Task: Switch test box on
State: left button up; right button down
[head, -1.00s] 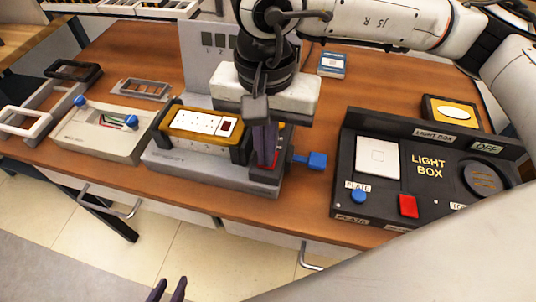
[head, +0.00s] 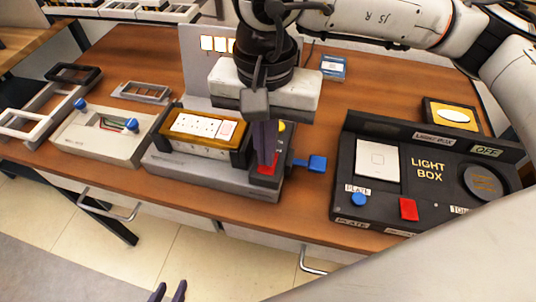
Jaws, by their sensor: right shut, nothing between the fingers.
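The grey test box (head: 212,176) stands mid-table with a yellow-framed white socket strip (head: 196,125) clamped on it. Its back panel (head: 192,62) shows several lit, pale windows with orange edges, partly hidden by my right arm. A red switch (head: 267,170) is on the box's right part, beside a yellow button (head: 282,126) and a blue lever (head: 317,163). My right gripper (head: 265,157) is shut and empty, pointing down with its tips at the red switch; I cannot tell whether they touch. My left gripper (head: 168,292) is open and empty at the bottom edge, away from the table.
A black light box (head: 429,169) with an OFF label stands at right. A blue-and-white box (head: 333,67) lies behind. The table's front strip is clear.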

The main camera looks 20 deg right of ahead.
notch_tip(320, 180, up, 5)
jog(key=shift+r+p, duration=0.1)
jog(key=shift+p, duration=0.85)
